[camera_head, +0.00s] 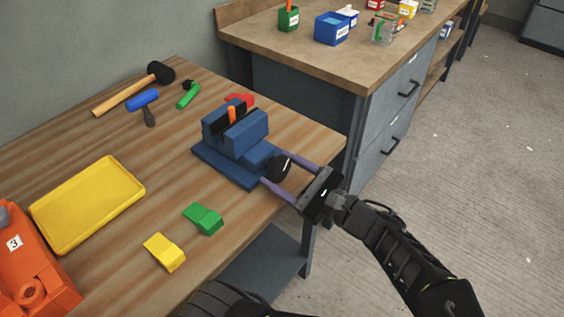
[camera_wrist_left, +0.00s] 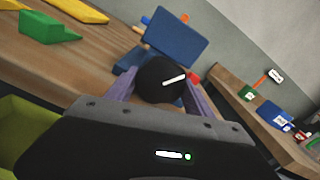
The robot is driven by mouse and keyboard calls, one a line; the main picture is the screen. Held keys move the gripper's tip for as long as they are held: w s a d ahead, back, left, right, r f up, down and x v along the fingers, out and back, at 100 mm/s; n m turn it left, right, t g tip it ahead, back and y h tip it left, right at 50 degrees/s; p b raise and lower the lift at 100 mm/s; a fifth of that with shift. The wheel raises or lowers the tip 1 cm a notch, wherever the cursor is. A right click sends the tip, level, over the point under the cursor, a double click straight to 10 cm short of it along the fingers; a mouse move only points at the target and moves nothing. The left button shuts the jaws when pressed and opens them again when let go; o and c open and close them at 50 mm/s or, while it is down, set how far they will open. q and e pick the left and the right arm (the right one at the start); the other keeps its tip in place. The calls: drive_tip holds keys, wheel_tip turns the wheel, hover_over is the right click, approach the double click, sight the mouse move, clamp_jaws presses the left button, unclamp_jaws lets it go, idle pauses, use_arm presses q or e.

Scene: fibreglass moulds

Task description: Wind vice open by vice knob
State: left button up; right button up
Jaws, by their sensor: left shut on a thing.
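The blue vice (camera_head: 233,148) stands on the wooden bench near its right corner, with an upright orange piece (camera_head: 232,115) between its dark jaws. Its black round vice knob (camera_head: 278,168) faces the bench's front right edge. My left gripper (camera_head: 276,170) is shut on the knob, one purple finger on each side. In the left wrist view the knob (camera_wrist_left: 160,78) sits between the fingers, its white mark tilted slightly up to the right, with the vice (camera_wrist_left: 177,42) behind. My right gripper is not in view.
A green block (camera_head: 203,218), a yellow block (camera_head: 164,252) and a yellow tray (camera_head: 142,190) lie on the bench. A mallet (camera_head: 130,92) and smaller tools lie behind. A red piece (camera_head: 241,99) is behind the vice. A second bench (camera_head: 330,65) stands beyond.

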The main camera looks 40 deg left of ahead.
use_arm(q)
drive_tip(key=shift+r+n+p, duration=0.1)
drive_tip(key=shift+n+p, duration=0.3)
drive_tip(key=shift+n, duration=0.2)
drive_tip(key=o, duration=1.4)
drive_tip(key=shift+c, duration=0.2)
